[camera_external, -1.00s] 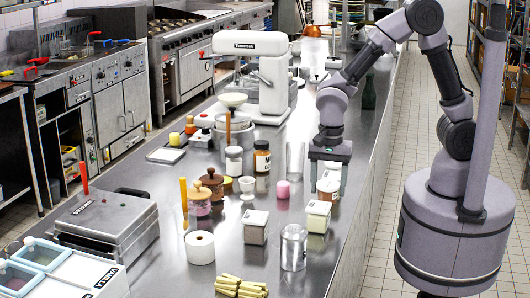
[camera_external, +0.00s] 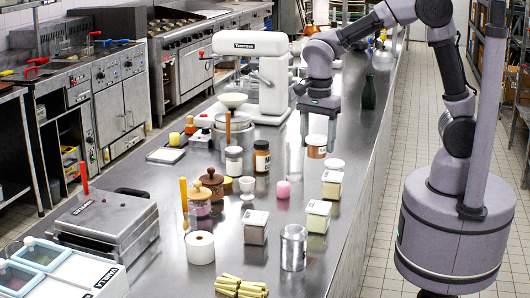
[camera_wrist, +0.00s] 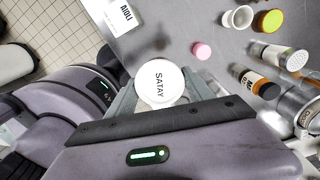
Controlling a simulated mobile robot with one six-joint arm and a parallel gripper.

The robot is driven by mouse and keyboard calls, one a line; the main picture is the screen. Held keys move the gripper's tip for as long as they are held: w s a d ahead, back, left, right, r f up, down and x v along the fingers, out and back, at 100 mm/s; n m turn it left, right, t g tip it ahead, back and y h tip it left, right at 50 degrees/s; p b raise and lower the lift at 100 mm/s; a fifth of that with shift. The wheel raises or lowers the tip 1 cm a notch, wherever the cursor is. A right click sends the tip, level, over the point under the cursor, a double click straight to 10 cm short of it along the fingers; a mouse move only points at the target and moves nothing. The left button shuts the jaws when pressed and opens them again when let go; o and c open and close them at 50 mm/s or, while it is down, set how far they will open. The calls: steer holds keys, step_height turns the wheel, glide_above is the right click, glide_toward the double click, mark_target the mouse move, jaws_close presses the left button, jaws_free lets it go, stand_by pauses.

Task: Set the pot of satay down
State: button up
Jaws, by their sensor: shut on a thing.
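The pot of satay, with a round white lid marked SATAY, shows in the wrist view (camera_wrist: 158,78). It also shows in the external view (camera_external: 316,153), below my wrist, with an orange-brown body. My gripper (camera_external: 318,142) is shut on the pot, its fingers pointing down at either side of it. The pot looks upright and appears to be above the steel counter (camera_external: 290,190), though its exact height is hard to tell.
A pink cylinder (camera_external: 283,189) and a dark jar (camera_external: 262,157) stand to the left. A green bottle (camera_external: 369,93) stands at the back right.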

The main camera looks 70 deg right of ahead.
steer(key=w+d+m+p, duration=0.1)
steer(key=w+d+m, duration=0.25)
steer(key=d, duration=0.55)
steer(key=w+d+m+p, duration=0.1)
steer(key=w+d+m, duration=0.3)
steer(key=d, duration=0.6)
steer(key=w+d+m+p, duration=0.1)
steer(key=w+d+m, duration=0.2)
steer(key=d+m, duration=0.45)
steer(key=shift+n, duration=0.8)
steer(key=f+b, duration=0.1)
steer(key=f, duration=0.4)
steer(key=d+f+b, duration=0.1)
steer(key=f, duration=0.9)
steer(key=shift+s+d+f+b, duration=0.1)
steer(key=shift+d+f+b, duration=0.25)
steer(key=shift+f+b, duration=0.05)
steer(key=shift+f, duration=0.2)
steer(key=o, duration=1.4)
steer(key=shift+o, duration=0.2)
steer(key=shift+r, duration=0.15)
